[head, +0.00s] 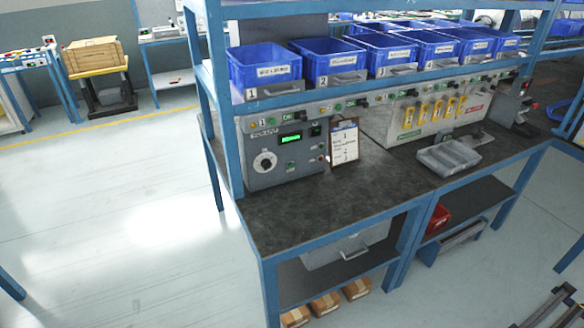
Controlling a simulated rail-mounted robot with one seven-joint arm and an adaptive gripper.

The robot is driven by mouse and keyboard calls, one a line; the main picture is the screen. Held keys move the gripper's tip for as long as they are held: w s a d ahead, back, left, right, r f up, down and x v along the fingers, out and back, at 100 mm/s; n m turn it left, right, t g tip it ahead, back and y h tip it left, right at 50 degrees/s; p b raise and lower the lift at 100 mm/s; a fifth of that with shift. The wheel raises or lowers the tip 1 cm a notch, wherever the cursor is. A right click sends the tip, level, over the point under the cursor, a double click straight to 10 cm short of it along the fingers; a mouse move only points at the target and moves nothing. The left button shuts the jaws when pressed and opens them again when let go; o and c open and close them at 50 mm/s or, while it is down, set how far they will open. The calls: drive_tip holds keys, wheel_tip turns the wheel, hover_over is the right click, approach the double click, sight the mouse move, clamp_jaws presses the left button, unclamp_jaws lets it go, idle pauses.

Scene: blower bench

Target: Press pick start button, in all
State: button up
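A grey control box (268,178) stands on the dark worktop (330,202) at the near left end of the blue bench. The labels are too small to tell which button is the pick start button. My gripper is not in view.
Several blue bins (262,72) stand on the upper shelf. A clipboard (344,142) stands beside the control box. A grey divided tray (449,156) sits farther right. The near worktop is clear. A blue post (220,100) rises at the bench's left end. Open floor (120,220) lies left.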

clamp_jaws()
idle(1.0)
